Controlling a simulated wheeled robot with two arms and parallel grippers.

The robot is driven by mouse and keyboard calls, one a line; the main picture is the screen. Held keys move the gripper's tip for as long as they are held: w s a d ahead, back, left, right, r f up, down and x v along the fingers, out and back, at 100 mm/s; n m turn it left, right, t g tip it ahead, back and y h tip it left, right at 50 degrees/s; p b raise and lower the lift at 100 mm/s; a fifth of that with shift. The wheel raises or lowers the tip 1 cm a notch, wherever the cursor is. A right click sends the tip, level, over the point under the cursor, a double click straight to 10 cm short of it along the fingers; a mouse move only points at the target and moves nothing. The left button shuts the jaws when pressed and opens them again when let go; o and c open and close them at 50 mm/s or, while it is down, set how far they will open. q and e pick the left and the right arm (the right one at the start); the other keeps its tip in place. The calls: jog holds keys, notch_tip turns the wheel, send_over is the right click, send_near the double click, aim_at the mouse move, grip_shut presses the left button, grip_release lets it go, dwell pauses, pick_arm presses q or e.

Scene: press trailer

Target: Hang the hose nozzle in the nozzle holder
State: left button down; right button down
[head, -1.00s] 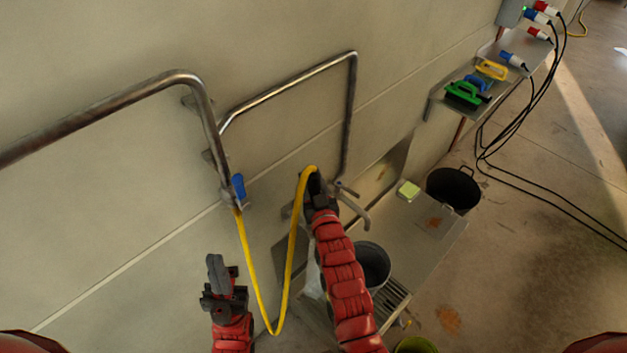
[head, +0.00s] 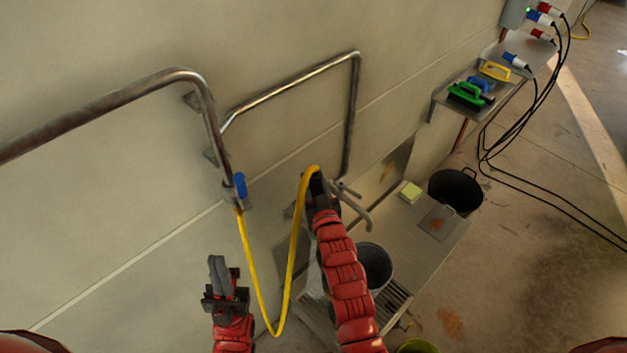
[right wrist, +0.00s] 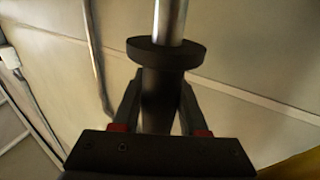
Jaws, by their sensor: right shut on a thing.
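The hose nozzle (right wrist: 160,98) has a black body, a round black flange and a bright metal tube. My right gripper (right wrist: 160,118) is shut on its black body in the right wrist view. In the head view my right gripper (head: 319,192) is near the wall, with the yellow hose (head: 295,240) arching up to it. The gripper and arm hide most of the nozzle there. My left gripper (head: 221,272) is low by the wall, its fingers together and empty, left of the hose loop. I cannot make out the nozzle holder for certain.
A bent steel rail (head: 207,105) and a second rail (head: 290,85) stand on the wall. A blue valve handle (head: 240,186) is above the hose's other end. Cables hang right of the shelf.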

dwell(0.4)
jog(key=shift+b, duration=0.35)
dwell(0.9)
jog(key=shift+f+b, duration=0.15)
jog(key=shift+b, duration=0.2)
jog(key=shift+f+b, duration=2.15)
jog(key=shift+f, duration=0.75)
jog(key=shift+b, duration=0.7)
